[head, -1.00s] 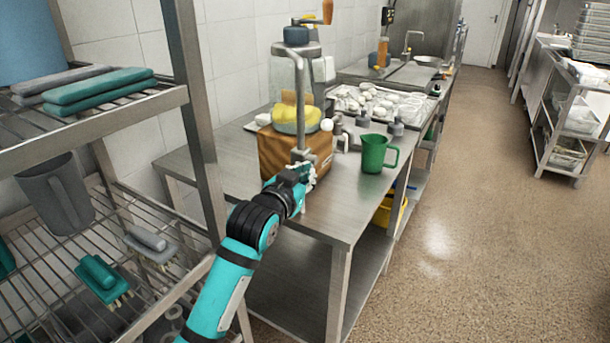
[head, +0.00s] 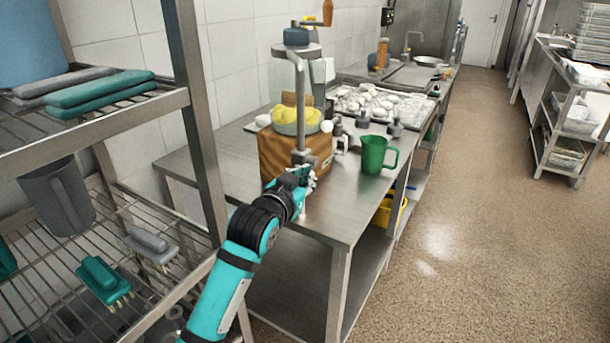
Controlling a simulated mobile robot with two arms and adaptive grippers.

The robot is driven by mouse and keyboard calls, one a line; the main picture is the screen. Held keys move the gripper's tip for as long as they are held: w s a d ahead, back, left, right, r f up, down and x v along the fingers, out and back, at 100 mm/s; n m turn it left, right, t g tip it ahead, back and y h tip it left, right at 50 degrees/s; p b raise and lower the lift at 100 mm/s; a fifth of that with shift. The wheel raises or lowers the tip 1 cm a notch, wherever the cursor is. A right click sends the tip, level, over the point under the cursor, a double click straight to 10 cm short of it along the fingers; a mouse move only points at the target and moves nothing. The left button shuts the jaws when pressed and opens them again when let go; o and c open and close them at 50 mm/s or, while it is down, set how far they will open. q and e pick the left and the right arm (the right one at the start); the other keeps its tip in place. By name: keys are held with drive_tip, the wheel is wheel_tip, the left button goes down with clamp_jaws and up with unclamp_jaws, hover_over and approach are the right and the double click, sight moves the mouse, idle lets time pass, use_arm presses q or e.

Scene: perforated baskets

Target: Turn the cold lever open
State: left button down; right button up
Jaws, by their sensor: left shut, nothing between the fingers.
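My left gripper (head: 309,176) is at the front of the near steel table, just below the foot of an upright grey metal pipe (head: 300,100). It is shut and holds nothing; its fingertips are small and partly hidden by its own wrist. The pipe bends over at the top and stands in front of a brown wood-grained box (head: 275,160). I cannot make out a lever marked cold; my gripper and wrist cover the area below the pipe's foot. Whether the fingers touch anything there is unclear. My right gripper is not in view.
A green jug (head: 375,154) stands right of the pipe on the steel table (head: 340,205). A bowl with yellow contents (head: 297,117) sits behind the pipe. A wire shelf rack (head: 195,100) stands close on the left. The floor at right is clear.

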use_arm(q)
drive_tip(key=shift+f+p, duration=0.3)
drive_tip(key=shift+p, duration=0.05)
drive_tip(key=shift+f, duration=0.1)
drive_tip(key=shift+w+d+f+t+h, duration=0.25)
drive_tip(key=shift+f+t, duration=0.1)
drive_tip(key=shift+f, duration=0.15)
drive_tip(key=shift+w+d+f+t+h, duration=0.15)
drive_tip(key=shift+w+f+t, duration=0.15)
drive_tip(key=shift+f, duration=0.35)
idle(0.3)
